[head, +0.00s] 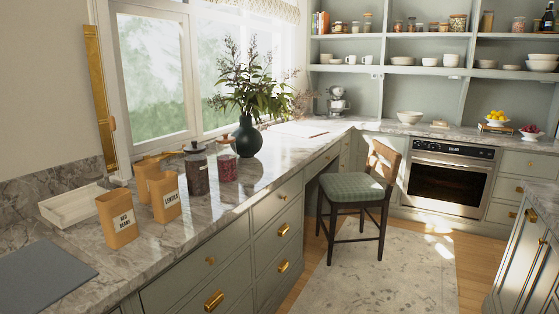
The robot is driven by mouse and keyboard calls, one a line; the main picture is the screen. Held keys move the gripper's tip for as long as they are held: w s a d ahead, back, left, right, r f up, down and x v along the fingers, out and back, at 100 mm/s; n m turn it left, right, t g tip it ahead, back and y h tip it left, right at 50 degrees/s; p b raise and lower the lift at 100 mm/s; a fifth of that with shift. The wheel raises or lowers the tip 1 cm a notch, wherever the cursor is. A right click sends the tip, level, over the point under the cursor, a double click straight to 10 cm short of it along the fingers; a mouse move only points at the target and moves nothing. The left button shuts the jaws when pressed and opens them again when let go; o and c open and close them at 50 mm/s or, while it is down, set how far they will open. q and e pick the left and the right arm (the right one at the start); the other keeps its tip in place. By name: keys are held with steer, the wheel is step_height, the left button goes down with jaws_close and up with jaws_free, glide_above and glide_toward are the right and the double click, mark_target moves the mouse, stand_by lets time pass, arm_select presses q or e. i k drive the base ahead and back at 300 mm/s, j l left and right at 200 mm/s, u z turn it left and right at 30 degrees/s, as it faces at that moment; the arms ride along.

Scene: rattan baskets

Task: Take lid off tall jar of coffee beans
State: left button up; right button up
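A clear jar with dark contents (198,176) stands upright on the marble counter along the window, in the head view. It looks like the coffee bean jar, though I cannot read a label. Its dark lid (195,148) with a knob sits on top. Close to its right stands a jar with dark red contents (227,165), also under a lid (225,141). Neither of my grippers is in view.
Tan canisters (118,222) labelled red beans and lentils (166,205) stand left of the jars. A white tray (60,212) and a grey mat (40,278) lie further left. A dark vase with a plant (247,138) stands behind. A chair (352,188) stands on the floor.

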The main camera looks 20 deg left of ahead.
mark_target(194, 148)
steer(key=i+u, duration=0.3)
steer(key=i, duration=0.25)
steer(key=i+l+u, duration=0.35)
steer(key=i, duration=0.15)
steer(key=i+l+u, duration=0.3)
steer(key=i, duration=0.25)
steer(key=j, duration=0.1)
